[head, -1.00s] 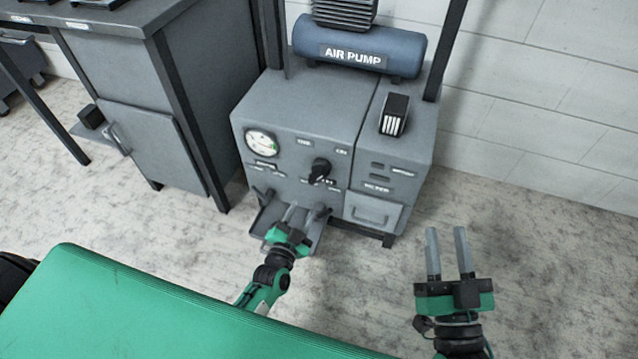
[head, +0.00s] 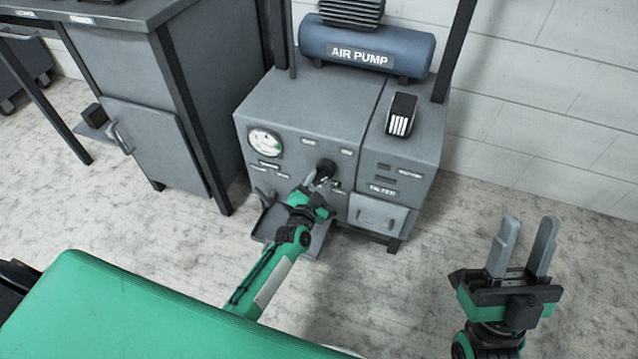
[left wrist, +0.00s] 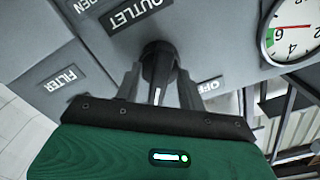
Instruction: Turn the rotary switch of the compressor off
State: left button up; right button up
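The compressor (head: 300,115) is a grey cabinet with a blue air pump tank (head: 367,50) on top. Its black rotary switch (head: 326,167) is on the front panel; it also shows in the left wrist view (left wrist: 158,62), with a white mark on its grip. My left gripper (head: 316,183) is at the switch. In the left wrist view its two fingers stand apart on either side of the switch's grip, with visible gaps, so it looks open around it. An OFF label (left wrist: 209,86) is beside the right finger there. My right gripper (head: 524,240) is open and empty, over the floor at right.
A round gauge (head: 265,142) is left of the switch. A tray (head: 318,240) juts out below the panel. A grey workbench (head: 150,120) stands at left. A green surface (head: 110,310) fills the lower left. The floor at right is clear.

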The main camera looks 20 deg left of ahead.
pick_arm(q)
grip_shut()
